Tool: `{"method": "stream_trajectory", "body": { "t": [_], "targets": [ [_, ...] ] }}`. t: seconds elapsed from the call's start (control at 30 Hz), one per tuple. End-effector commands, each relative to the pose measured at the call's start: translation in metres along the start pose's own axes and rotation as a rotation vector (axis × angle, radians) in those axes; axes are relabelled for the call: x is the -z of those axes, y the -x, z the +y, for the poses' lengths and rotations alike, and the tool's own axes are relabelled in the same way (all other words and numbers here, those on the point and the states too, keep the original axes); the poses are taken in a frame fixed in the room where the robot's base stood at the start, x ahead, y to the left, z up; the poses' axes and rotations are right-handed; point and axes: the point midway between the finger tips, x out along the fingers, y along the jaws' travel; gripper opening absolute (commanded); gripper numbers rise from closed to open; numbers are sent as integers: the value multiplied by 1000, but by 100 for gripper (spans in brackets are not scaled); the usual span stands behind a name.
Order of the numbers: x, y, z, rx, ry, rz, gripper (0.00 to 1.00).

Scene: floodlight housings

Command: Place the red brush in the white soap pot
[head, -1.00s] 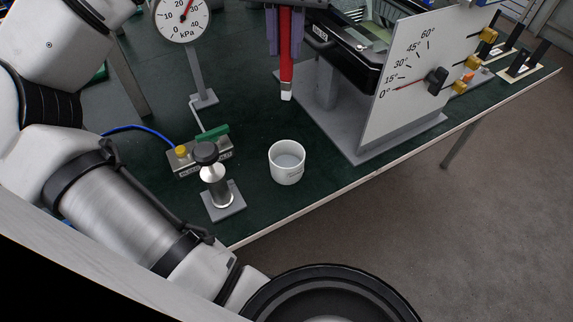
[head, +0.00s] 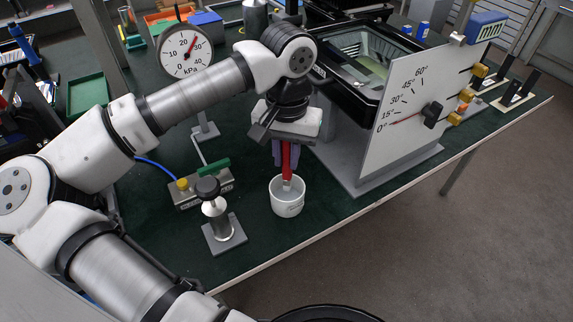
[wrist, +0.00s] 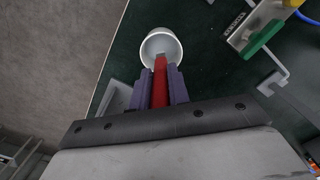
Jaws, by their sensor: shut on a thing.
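The red brush (head: 286,160) is held upright in my gripper (head: 285,154), bristle end down. The white soap pot (head: 287,206) stands on the dark green bench top below it. I cannot tell how deep the tip is inside the pot.
The white angle-scale panel (head: 405,120) rises at the right. A pressure gauge (head: 185,50) stands behind. The bench's front edge is close to the pot.

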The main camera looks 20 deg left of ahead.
Motion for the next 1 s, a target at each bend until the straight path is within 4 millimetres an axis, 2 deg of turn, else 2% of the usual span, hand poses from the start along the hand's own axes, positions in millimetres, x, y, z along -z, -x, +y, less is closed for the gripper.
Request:
{"method": "stream_trajectory", "body": {
  "t": [0.1, 0.23, 0.67, 0.7, 0.83, 0.87, 1.0],
  "targets": [
    [0, -19, 0, -2, -1, -3, 0],
    [1, -34, 0, -2, 0, -1, 0],
    [1, -41, 0, -1, 0, 0, 0],
    [1, -41, 0, -1, 0, 0, 19],
    [1, -40, 0, -1, 0, -1, 36],
    [1, -40, 0, -1, 0, -1, 39],
    [1, -40, 0, -1, 0, -1, 39]
  ]
}}
